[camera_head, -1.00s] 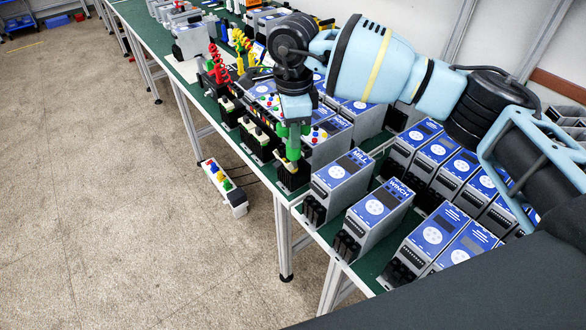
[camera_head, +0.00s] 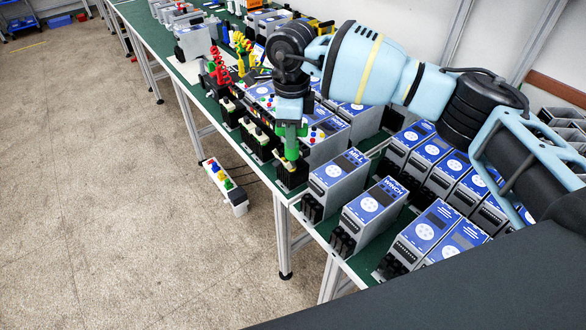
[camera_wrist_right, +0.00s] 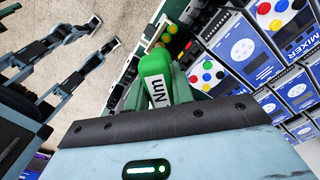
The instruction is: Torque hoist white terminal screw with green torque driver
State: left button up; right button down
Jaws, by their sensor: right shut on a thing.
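My right gripper (camera_head: 291,122) is shut on the green torque driver (camera_head: 291,143) and holds it upright, tip down. The driver's lower end is at a black terminal block (camera_head: 291,174) on the bench's front edge; I cannot tell whether it touches a screw. In the right wrist view, the driver (camera_wrist_right: 156,78) shows its "Nm" label between the fingers. The white terminal screw and the hoist label cannot be made out. In the right wrist view, my left gripper (camera_wrist_right: 104,33) appears at upper left, its two fingers apart and empty over the floor.
Blue-faced starter units labelled MILL (camera_head: 335,177) and WINCH (camera_head: 372,213) stand right of the driver, with more behind. A MIXER unit (camera_wrist_right: 290,25) is close in the wrist view. A control box with coloured buttons (camera_head: 225,187) hangs beside the bench. The floor at left is clear.

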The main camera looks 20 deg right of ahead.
jog(key=shift+r+m, duration=0.15)
jog(key=shift+m, duration=0.45)
pick_arm(q)
jog(key=shift+w+r+p, duration=0.3)
jog(key=shift+w+r, duration=0.3)
jog(key=shift+r, duration=0.15)
pick_arm(e)
jog(key=shift+m, duration=0.3)
jog(key=shift+m+p, duration=0.3)
jog(key=shift+m, duration=1.9)
pick_arm(q)
jog(key=shift+w+r+t, duration=0.4)
jog(key=shift+w+r, duration=0.05)
jog(key=shift+r, duration=0.1)
